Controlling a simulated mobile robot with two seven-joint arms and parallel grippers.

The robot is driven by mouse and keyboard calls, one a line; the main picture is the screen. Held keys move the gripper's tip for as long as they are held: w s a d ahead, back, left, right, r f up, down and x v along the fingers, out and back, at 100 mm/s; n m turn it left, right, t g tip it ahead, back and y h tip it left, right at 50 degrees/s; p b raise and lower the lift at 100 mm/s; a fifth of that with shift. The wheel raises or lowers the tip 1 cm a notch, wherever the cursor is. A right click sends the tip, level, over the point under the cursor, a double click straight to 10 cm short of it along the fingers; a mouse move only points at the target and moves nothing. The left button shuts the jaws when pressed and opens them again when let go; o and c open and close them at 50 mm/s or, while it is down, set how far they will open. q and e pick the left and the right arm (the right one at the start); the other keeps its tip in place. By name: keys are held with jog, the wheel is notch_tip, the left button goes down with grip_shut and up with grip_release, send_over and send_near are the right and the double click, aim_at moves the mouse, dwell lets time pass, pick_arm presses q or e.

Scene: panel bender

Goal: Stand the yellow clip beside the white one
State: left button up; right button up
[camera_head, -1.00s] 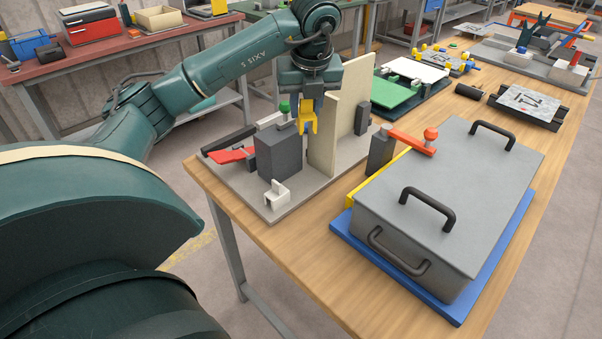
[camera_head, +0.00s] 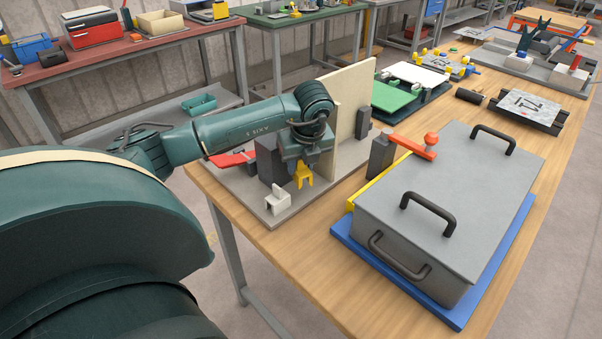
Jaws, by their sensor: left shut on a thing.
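The yellow clip (camera_head: 304,176) is held by my left gripper (camera_head: 303,164), which points down and is shut on its upper part. The clip is low over the grey base plate (camera_head: 318,188), to the right of and slightly behind the white clip (camera_head: 277,200). A gap shows between the two clips. I cannot tell whether the yellow clip touches the plate. The white clip stands near the plate's front edge. My right gripper is not in view.
A beige upright panel (camera_head: 349,105) stands just behind and right of my left gripper. A dark block (camera_head: 267,160) is close on its left, partly hidden by my arm. A grey lidded box (camera_head: 450,210) lies on the right of the wooden table (camera_head: 325,270).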

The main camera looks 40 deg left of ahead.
aim_at(302, 169)
pick_arm(q)
notch_tip(302, 169, down, 4)
jog(key=shift+r, duration=0.25)
jog(key=shift+f, duration=0.2)
jog(key=o, duration=0.9)
jog(key=shift+r, duration=0.1)
jog(key=shift+o, duration=0.2)
